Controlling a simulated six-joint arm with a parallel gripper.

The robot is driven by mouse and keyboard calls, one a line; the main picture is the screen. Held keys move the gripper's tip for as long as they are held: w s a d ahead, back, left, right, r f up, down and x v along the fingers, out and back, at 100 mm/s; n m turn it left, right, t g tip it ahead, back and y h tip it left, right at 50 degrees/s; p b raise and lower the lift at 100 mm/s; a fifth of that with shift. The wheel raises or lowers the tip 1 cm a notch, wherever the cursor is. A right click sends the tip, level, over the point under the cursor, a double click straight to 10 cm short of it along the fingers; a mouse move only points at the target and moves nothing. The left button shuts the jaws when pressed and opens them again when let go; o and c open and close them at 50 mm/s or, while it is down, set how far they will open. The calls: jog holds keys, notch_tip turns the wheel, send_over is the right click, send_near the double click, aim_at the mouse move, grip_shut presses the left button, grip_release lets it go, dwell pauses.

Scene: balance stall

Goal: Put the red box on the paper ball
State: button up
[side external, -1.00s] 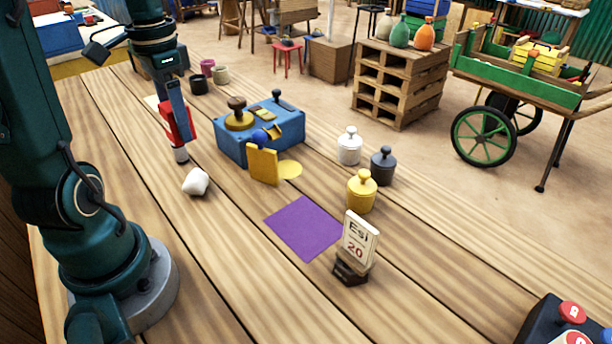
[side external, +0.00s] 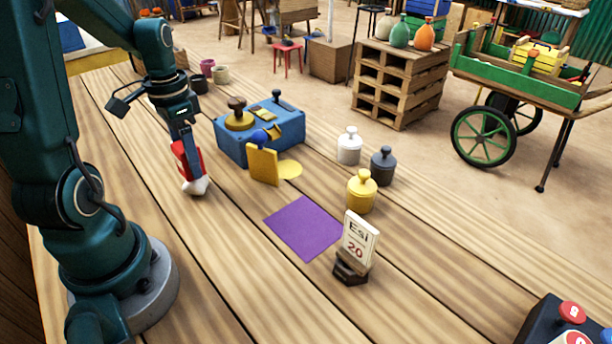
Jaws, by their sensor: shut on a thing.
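My gripper (side external: 190,158) points down at the left of the table, shut on the red box (side external: 180,161). The red box shows red with white at its lower part, and my gripper's finger covers part of it. The white paper ball (side external: 197,187) lies on the wooden table right below the lower end of the gripper and box. In this view the box and gripper overlap the ball's upper part. I cannot tell whether the box touches the ball.
A blue balance scale (side external: 228,147) with a yellow plate (side external: 263,166) stands right of my gripper. White (side external: 349,148), dark (side external: 383,166) and yellow (side external: 361,192) weights, a purple mat (side external: 303,228) and a price sign (side external: 357,243) are further right. The table's front middle is clear.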

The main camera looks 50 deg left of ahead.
jog(key=o, duration=1.4)
jog(key=shift+f, duration=0.1)
notch_tip(320, 180, up, 12)
jog(key=shift+f, duration=0.2)
jog(key=shift+r, duration=0.2)
jog(key=shift+d+r, duration=0.15)
jog(key=shift+d, duration=0.05)
jog(key=d+t, duration=0.2)
jog(key=d, duration=0.3)
jog(key=s+d+f+t, duration=0.1)
jog(key=d, duration=0.5)
jog(key=s+d+f+t, duration=0.1)
jog(key=d+t, duration=0.1)
jog(key=d, duration=0.3)
jog(key=shift+s+d+f+t, duration=0.1)
jog(key=shift+d+f+t, duration=0.15)
jog(key=shift+d+t, duration=0.1)
